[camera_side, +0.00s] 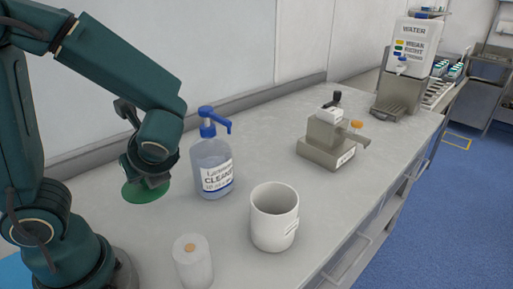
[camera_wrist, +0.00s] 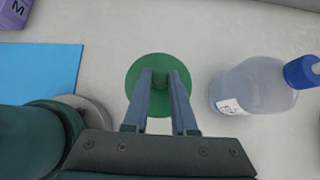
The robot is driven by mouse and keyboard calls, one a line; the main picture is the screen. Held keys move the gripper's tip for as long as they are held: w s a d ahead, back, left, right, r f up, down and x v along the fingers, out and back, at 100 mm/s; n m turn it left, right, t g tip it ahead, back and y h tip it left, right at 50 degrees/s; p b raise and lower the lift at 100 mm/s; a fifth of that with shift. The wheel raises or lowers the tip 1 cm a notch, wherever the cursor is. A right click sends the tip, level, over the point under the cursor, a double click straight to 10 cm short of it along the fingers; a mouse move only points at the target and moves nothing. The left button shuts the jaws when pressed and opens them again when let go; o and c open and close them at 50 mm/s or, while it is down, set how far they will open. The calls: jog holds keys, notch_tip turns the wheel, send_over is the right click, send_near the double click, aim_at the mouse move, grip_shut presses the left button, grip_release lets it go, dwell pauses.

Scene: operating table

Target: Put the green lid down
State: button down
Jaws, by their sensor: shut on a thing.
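The green lid (camera_side: 147,192) is a round disc with a raised knob in its middle. It is at or just above the worktop, left of the cleaner bottle; I cannot tell if it touches the surface. My gripper (camera_side: 150,180) is over it, pointing down. In the wrist view the lid (camera_wrist: 160,62) shows between and around my gripper's fingers (camera_wrist: 161,78), which are shut on its knob. The fingers hide part of the disc.
A cleaner bottle (camera_side: 212,165) with a blue pump stands close to the lid's right; it also shows in the wrist view (camera_wrist: 250,85). A white mug (camera_side: 273,220) and a white roll (camera_side: 192,262) are nearer the front. A blue sheet (camera_wrist: 40,75) lies left.

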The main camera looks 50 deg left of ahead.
jog(key=w+d+r+m+t+h, duration=0.2)
jog(key=w+d+m+t+h, duration=0.2)
jog(key=d+m, duration=0.35)
jog(key=w+d+r+m+t+h, duration=0.35)
jog(key=d+m+t, duration=0.2)
jog(key=m, duration=0.25)
jog(key=w+d+r+m+h, duration=0.1)
jog(key=w+d+r, duration=0.15)
jog(key=w, duration=0.35)
jog(key=w+d+r+m+h, duration=0.1)
jog(key=w+d+r+m, duration=0.15)
jog(key=w, duration=0.45)
jog(key=w+f+n, duration=0.1)
jog(key=w+f, duration=0.8)
jog(key=w, duration=0.5)
jog(key=shift+g+y, duration=0.25)
jog(key=shift+g, duration=0.1)
jog(key=f, duration=0.7)
jog(key=shift+w+d, duration=0.25)
jog(key=shift+d, duration=0.05)
jog(key=shift+f, duration=2.05)
